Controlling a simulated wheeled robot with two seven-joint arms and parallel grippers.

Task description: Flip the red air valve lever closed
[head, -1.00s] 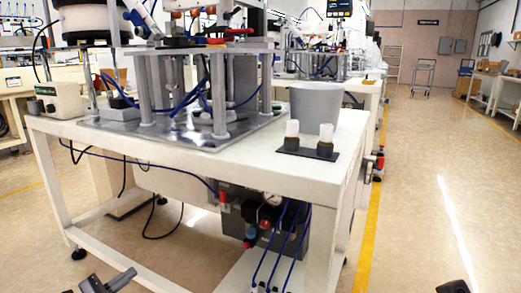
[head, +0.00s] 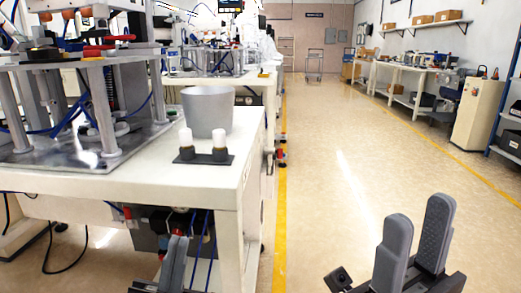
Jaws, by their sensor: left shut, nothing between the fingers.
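A small red part (head: 127,212), which looks like the valve lever, shows below the front edge of the white table. It sits at the left of a dark air unit (head: 148,238). It is too small for me to tell its angle. My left gripper (head: 174,250) points upward at the bottom of the head view. Its fingers are shut and empty, and it covers part of the air unit. It appears below and right of the red part, apart from it in the picture. My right gripper (head: 420,220) is open and empty over the floor at lower right.
The white table (head: 235,180) carries a grey bin (head: 208,112) and a dark plate with two white-capped fittings (head: 203,157). Blue hoses (head: 199,235) hang under the table. A table leg (head: 228,255) stands right of my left gripper. The aisle floor (head: 340,180) is clear.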

